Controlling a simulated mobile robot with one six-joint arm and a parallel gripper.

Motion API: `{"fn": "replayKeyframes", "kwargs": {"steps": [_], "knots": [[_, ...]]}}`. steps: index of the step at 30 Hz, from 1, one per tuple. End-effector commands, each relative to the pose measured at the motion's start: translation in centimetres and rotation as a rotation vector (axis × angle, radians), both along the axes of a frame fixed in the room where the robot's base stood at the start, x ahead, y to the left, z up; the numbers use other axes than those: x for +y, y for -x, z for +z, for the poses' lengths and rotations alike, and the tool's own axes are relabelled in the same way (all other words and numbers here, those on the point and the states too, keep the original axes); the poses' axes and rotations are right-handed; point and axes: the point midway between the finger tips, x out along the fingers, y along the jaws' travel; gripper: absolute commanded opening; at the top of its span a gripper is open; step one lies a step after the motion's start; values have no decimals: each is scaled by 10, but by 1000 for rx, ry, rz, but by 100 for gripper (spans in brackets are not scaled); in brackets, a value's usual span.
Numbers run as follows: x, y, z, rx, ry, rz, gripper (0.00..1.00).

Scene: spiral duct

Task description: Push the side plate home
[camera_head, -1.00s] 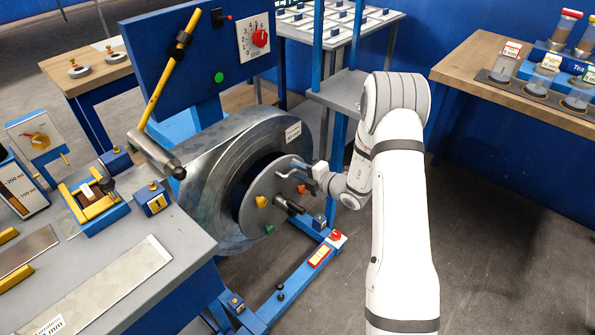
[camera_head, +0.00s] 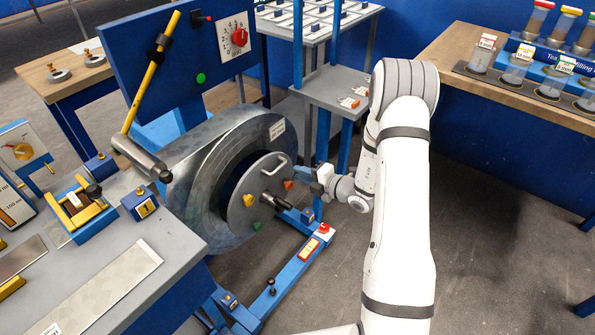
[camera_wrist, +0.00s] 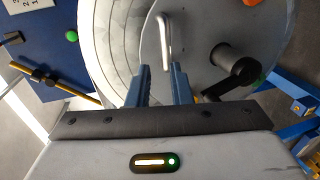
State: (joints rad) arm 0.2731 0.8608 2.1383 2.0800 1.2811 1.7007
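In the wrist view the plate (camera_wrist: 197,50) fills the upper right. My gripper (camera_head: 307,174) is to the right of the plate, apart from the handle. In the wrist view its fingers (camera_wrist: 160,69) are apart and empty, and the handle (camera_wrist: 166,40) lies ahead of their tips.
A blue floor frame (camera_head: 285,275) with a red button (camera_head: 325,230) runs below the coil.

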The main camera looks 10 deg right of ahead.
Motion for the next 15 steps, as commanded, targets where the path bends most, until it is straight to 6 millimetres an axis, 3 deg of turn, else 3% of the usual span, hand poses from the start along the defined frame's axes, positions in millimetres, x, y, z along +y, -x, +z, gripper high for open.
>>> {"fn": "replayKeyframes", "kwargs": {"steps": [15], "knots": [[-11, 12, 4, -1, -1, 0, 19]]}}
